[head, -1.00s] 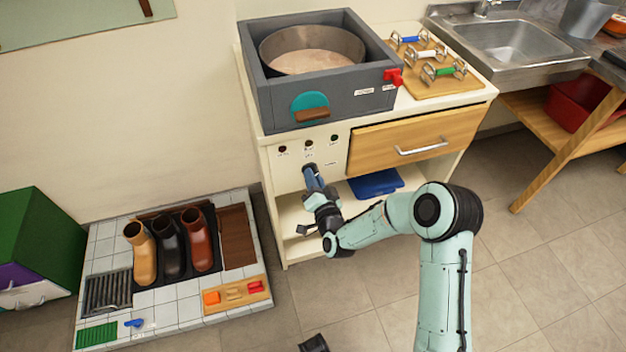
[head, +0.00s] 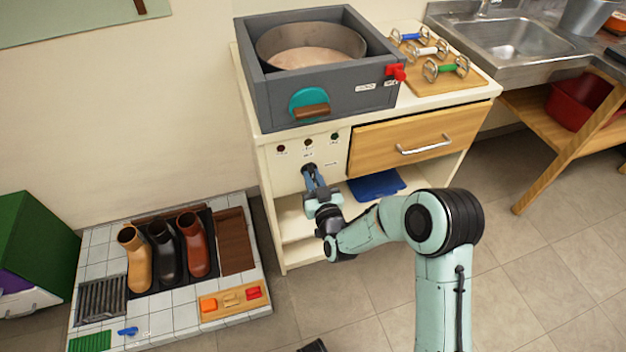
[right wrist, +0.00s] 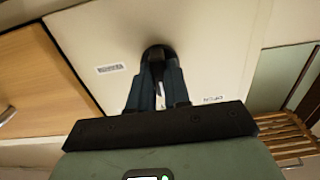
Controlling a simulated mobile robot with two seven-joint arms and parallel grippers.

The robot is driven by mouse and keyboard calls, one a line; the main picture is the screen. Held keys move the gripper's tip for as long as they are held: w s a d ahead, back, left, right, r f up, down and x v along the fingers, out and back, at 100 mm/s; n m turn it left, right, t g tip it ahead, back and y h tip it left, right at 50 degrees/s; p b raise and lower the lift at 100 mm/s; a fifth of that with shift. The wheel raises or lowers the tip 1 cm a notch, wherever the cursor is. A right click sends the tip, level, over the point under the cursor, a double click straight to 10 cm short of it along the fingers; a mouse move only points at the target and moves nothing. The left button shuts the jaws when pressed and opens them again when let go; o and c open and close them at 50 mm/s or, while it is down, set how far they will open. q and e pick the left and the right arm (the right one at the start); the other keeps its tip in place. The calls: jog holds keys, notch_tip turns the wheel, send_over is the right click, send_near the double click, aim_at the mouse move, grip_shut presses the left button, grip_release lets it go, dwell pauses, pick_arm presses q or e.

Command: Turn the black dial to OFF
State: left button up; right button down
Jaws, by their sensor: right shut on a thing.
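The black dial (head: 308,169) sits on the white front panel of the cabinet, below three small indicator lights. It also shows in the right wrist view (right wrist: 158,54), between my fingertips. My right gripper (head: 312,178) reaches up to the panel and is shut on the dial, one finger on each side of it. In the right wrist view, the right gripper (right wrist: 158,70) hides part of the dial, and small labels stand on the panel to both sides; they are too small to read for certain. My left gripper is not in view.
A grey box with a round pan (head: 312,45) stands on top of the cabinet. A wooden drawer (head: 420,139) with a metal handle is right of the dial, and a blue item (head: 376,184) lies on the shelf below. A tiled platform (head: 170,322) with boots is at left.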

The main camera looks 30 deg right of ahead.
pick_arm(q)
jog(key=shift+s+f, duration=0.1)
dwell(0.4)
pick_arm(e)
jog(key=c, duration=1.1)
grip_release()
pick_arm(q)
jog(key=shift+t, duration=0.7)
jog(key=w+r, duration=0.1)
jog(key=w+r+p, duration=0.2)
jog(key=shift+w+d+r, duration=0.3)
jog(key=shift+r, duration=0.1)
pick_arm(e)
jog(key=v, duration=1.3)
jog(key=shift+s, duration=0.25)
